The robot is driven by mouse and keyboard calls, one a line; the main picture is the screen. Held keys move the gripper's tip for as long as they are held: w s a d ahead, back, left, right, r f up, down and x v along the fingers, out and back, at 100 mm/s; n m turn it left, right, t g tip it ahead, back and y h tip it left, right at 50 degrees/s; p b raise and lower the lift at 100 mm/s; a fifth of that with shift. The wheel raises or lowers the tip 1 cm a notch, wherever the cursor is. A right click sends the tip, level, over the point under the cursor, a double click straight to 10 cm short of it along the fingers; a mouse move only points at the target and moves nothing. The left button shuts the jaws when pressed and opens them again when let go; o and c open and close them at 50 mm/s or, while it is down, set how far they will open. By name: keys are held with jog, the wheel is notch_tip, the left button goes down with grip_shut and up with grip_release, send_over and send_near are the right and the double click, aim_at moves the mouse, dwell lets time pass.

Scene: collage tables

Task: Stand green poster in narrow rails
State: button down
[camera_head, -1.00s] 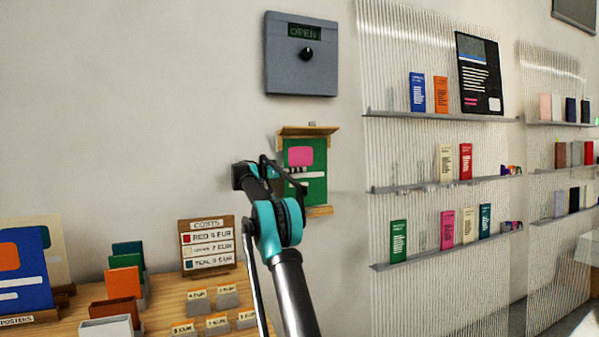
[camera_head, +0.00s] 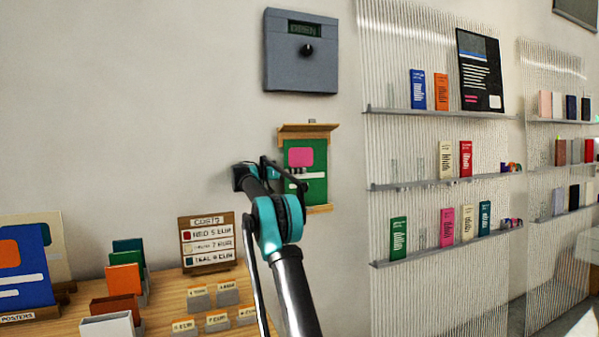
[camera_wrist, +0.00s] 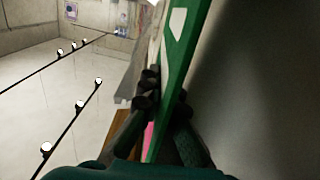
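The green poster (camera_head: 318,160), with a pink patch and white strips, stands upright by the wall between narrow wooden rails. The upper rail (camera_head: 308,129) projects above its top edge. The lower rail (camera_head: 321,209) shows at its foot; I cannot tell whether the poster is seated in it. My gripper (camera_head: 292,176) is at the poster's left side, partly hidden by my arm. In the wrist view, the poster's edge (camera_wrist: 184,50) runs between the fingers of my gripper (camera_wrist: 165,88), which look closed on it. The rail's left part is hidden.
A grey box with a dial (camera_head: 301,52) hangs above the rails. A wooden table (camera_head: 165,300) at lower left holds a price sign (camera_head: 208,243), cards and a blue poster (camera_head: 25,275). Ribbed shelving (camera_head: 440,180) stands to the right. The wall left of my arm is bare.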

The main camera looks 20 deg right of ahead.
jog(key=shift+f, duration=0.45)
jog(key=c, duration=1.6)
grip_release()
jog(key=shift+c, duration=0.2)
jog(key=a, duration=0.8)
jog(key=shift+s, duration=0.15)
jog(key=shift+a, duration=0.1)
